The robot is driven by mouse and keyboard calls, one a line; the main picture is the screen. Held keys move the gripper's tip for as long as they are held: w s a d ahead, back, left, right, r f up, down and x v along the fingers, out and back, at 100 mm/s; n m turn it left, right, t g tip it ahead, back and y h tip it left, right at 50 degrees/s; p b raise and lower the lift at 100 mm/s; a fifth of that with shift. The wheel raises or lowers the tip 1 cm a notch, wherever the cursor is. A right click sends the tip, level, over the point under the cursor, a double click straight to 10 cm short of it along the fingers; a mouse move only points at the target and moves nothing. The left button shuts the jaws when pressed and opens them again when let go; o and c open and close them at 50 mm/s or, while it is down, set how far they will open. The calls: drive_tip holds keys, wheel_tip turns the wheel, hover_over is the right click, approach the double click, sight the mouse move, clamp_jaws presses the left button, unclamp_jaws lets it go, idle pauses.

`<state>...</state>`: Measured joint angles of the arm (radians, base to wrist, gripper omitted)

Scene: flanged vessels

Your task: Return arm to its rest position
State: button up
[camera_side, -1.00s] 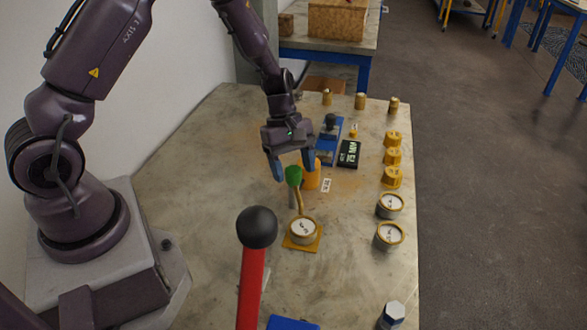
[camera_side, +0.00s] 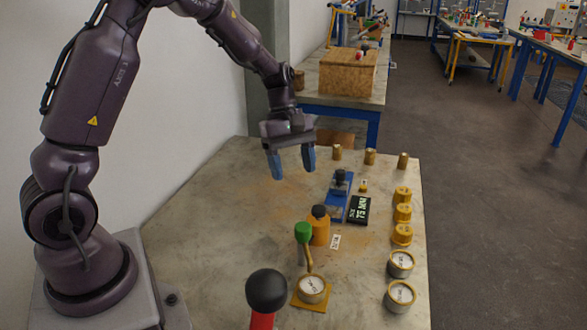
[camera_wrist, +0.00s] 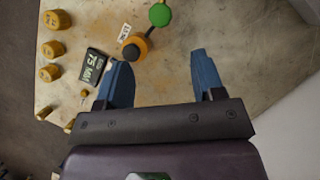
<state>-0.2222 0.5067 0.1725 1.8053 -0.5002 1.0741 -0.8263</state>
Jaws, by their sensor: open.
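My gripper (camera_side: 291,163) hangs over the far part of the work table (camera_side: 215,215), its two blue fingers apart with nothing between them. It is clear of the table top. In the wrist view my gripper (camera_wrist: 163,80) also shows spread fingers, with bare table between and beyond them. The orange vessel (camera_side: 319,230) with a black knob stands nearer the side camera than the gripper. A green knob (camera_side: 303,232) on a stem rises beside a round gauge (camera_side: 312,289) on a yellow base.
A blue device (camera_side: 339,196) and a black display (camera_side: 360,209) stand right of the gripper. Several yellow caps (camera_side: 402,213) and two round gauges (camera_side: 401,263) line the right edge. A black ball on a red lever (camera_side: 266,290) is in front. The table's left side is clear.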

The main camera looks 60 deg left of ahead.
drive_tip(key=s+d+r+m+t+y, duration=0.2)
drive_tip(key=s+d+r+m+t, duration=0.1)
drive_tip(key=s+r+m, duration=0.4)
drive_tip(key=s+d+r+m+t+y, duration=0.2)
drive_tip(key=s+d+r+m+t, duration=0.1)
drive_tip(key=s+r+m, duration=0.5)
drive_tip(key=s+d+m, duration=0.1)
drive_tip(key=s+m, duration=0.1)
drive_tip(key=s, duration=0.1)
drive_tip(key=shift+d+y, duration=0.3)
drive_tip(key=shift+d, duration=0.1)
